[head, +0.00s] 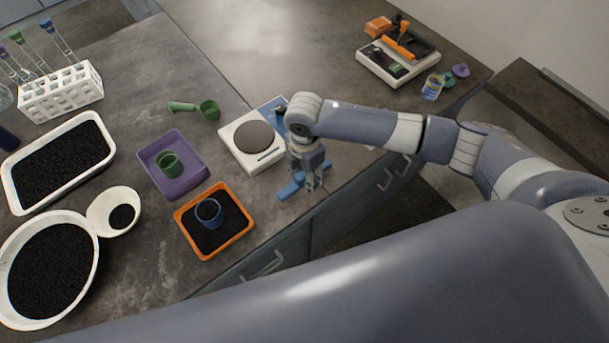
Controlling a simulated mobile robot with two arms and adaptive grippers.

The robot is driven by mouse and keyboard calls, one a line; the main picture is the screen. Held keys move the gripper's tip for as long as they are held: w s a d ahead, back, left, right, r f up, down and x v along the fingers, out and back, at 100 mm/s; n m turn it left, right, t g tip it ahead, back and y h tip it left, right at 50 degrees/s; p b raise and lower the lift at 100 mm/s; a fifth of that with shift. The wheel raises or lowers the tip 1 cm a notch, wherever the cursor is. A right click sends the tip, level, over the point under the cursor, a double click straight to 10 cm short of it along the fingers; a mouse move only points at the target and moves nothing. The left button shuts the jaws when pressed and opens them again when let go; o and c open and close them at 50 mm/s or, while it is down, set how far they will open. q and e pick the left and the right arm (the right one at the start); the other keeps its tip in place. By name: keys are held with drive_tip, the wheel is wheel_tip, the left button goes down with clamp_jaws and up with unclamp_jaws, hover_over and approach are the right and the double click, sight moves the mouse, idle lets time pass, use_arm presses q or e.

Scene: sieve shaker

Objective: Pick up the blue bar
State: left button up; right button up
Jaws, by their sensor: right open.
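The blue bar (289,189) lies on the grey counter near its front edge, to the right of the orange tray. Its middle is partly hidden by my right gripper. My right gripper (315,186) points down at the bar with its fingers open. I cannot tell whether the fingers touch the bar or stand around it. My left gripper is out of the picture.
A white scale (273,158) stands just behind the bar. An orange tray (181,217) with black grains and a blue cup (209,211) is to the left, near a purple tray (151,172). A white device (373,68) stands at the back right.

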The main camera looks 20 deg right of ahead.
drive_tip(key=shift+c, duration=0.6)
clamp_jaws()
drive_tip(key=shift+r, duration=0.15)
